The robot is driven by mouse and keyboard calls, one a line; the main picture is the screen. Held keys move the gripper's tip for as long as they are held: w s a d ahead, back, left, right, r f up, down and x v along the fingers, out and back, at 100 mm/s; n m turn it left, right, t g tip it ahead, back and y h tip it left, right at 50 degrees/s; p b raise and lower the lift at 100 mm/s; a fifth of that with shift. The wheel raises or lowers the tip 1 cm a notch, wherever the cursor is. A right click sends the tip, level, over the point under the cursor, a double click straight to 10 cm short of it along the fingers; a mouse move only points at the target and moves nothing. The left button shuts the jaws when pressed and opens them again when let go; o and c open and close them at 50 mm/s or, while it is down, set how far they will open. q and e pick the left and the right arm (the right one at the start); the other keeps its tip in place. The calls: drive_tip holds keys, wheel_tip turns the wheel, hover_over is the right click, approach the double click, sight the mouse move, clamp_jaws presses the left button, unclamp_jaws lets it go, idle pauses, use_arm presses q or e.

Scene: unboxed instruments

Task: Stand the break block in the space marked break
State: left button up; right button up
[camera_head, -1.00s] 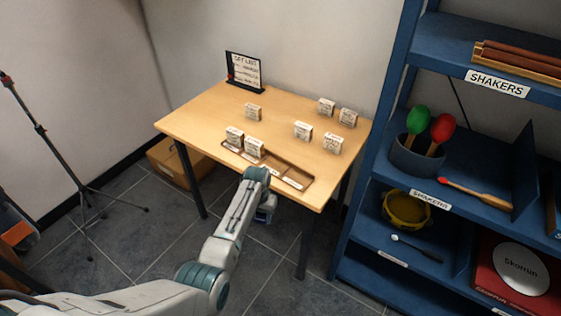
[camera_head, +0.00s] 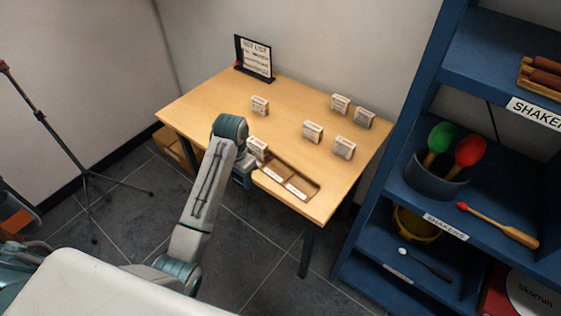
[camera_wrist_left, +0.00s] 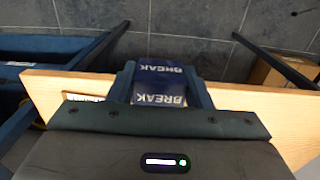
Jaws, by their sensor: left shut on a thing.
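The break block (camera_wrist_left: 160,84) is dark blue with "BREAK" in white on two faces, upside down in the left wrist view. My left gripper (camera_head: 243,176) is shut on it, with a finger on each side in the wrist view. In the head view the gripper is at the table's front edge, by the left part of the brown tray (camera_head: 311,194), and hides the block. The tray has low walls, compartments and white labels too small to read. One pale block (camera_head: 258,146) stands at the tray's left part, partly covered by my arm. My right gripper is not in view.
Several pale printed blocks stand on the wooden table (camera_head: 205,103), at its middle and right. A black-framed set list (camera_head: 256,59) stands at the back left. Blue shelves (camera_head: 389,230) with shakers stand close on the right. The tray's right compartments look empty.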

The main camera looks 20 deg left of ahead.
use_arm(q)
drive_tip(key=p, duration=0.3)
hover_over(278, 171)
drive_tip(key=shift+s+a+f, duration=0.1)
drive_tip(key=shift+f, duration=0.5)
wheel_tip(278, 171, down, 3)
drive_tip(key=shift+f+p, duration=0.15)
drive_tip(key=shift+p, duration=0.25)
drive_tip(key=shift+f, duration=0.2)
drive_tip(key=o, duration=1)
drive_tip(key=shift+f, duration=0.1)
wheel_tip(278, 171, up, 12)
drive_tip(key=b, duration=0.3)
